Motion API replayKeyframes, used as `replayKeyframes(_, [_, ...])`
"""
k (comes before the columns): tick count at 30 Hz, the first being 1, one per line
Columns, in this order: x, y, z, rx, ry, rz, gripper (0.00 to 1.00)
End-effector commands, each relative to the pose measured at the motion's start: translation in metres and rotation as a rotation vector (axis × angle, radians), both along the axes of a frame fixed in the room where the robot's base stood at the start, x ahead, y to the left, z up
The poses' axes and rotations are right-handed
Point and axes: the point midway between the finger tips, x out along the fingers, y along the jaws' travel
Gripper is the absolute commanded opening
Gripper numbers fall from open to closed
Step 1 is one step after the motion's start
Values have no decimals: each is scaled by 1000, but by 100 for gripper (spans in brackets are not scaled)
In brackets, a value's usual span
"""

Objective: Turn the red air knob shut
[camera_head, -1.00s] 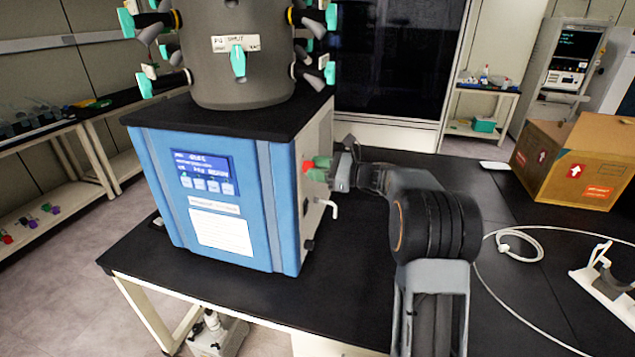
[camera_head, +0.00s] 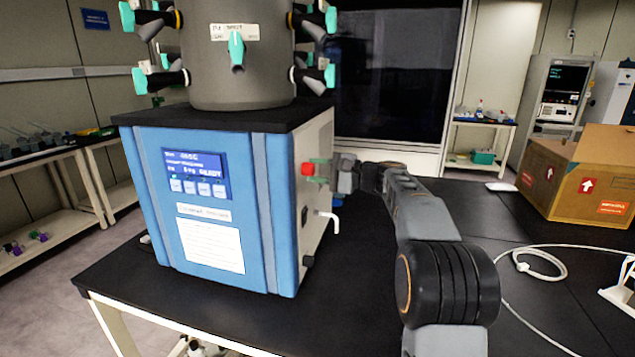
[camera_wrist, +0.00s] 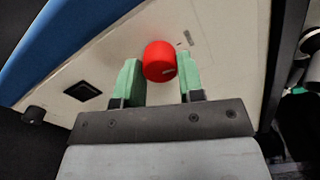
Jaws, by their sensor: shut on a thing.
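The red air knob (camera_head: 307,169) sticks out from the pale right side panel of the blue freeze dryer (camera_head: 215,210). My gripper (camera_head: 322,169) reaches it from the right, with its green fingers at the knob. In the wrist view the red knob (camera_wrist: 160,61) sits between the two green fingers of my gripper (camera_wrist: 160,78), one on each side. The gripper is shut on the knob. The knob's inner end and its mount on the panel are hard to see.
A cardboard box (camera_head: 575,180) and a white hose (camera_head: 545,262) lie on the black bench to the right. The bench between is mostly clear.

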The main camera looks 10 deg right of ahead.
Motion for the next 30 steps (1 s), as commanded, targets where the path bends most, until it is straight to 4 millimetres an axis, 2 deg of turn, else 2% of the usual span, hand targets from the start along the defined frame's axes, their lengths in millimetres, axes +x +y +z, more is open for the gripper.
replayKeyframes(12, [0, 0, -1, -79, -135, 0, 12])
replayKeyframes(28, [0, 0, 0, -89, -152, 1, 12])
replayKeyframes(29, [0, 0, 0, -89, -152, 1, 36])
replayKeyframes(30, [0, 0, 0, -88, -151, 1, 40])
